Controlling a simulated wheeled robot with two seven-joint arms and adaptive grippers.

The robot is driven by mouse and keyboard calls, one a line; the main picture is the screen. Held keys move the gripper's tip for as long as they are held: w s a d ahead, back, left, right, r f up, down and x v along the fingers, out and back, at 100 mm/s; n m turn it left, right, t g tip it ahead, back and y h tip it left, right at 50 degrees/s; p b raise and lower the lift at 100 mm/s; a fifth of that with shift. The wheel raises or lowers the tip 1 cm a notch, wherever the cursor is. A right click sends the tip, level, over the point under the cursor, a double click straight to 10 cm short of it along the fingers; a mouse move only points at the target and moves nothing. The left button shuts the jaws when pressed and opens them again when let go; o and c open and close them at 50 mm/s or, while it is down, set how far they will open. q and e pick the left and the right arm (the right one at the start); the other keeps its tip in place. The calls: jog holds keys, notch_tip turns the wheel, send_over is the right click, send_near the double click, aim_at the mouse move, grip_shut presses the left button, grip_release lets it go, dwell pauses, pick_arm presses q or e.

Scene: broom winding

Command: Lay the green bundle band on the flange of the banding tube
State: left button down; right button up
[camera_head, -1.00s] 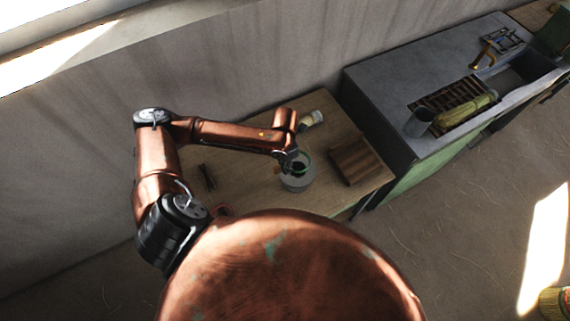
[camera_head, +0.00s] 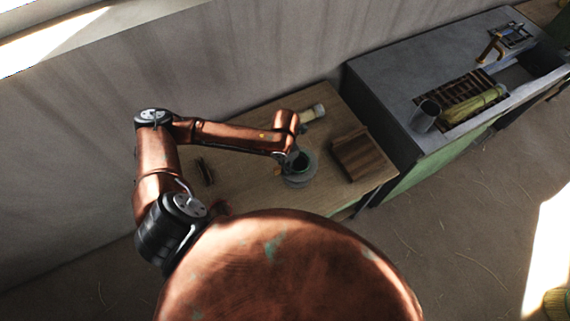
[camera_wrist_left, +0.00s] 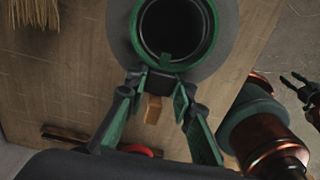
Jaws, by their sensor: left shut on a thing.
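The green bundle band (camera_wrist_left: 143,50) is a ring around the dark mouth of the banding tube (camera_wrist_left: 172,27) in the left wrist view. The tube's wide grey flange (camera_wrist_left: 228,38) shows just outside the band; I cannot tell whether the band touches it. My left gripper (camera_wrist_left: 158,84) is at the near edge of the band and shut on it, its green-padded fingers spanning that side. In the head view my left gripper (camera_head: 289,159) is at the left side of the tube (camera_head: 300,181), which stands on the bench. My right gripper (camera_wrist_left: 300,87) appears far right, empty, fingers apart.
The wooden bench (camera_head: 240,133) also holds a dark wooden block (camera_head: 356,156), a pale roll (camera_head: 313,112) and dark sticks (camera_head: 204,171). A grey sink counter (camera_head: 400,75) stands to the right with a cup (camera_head: 425,116) and a straw bundle (camera_head: 475,105).

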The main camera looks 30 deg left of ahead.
dwell(0.4)
pick_arm(q)
jog(key=c, duration=1.6)
grip_release()
notch_tip(320, 180, up, 12)
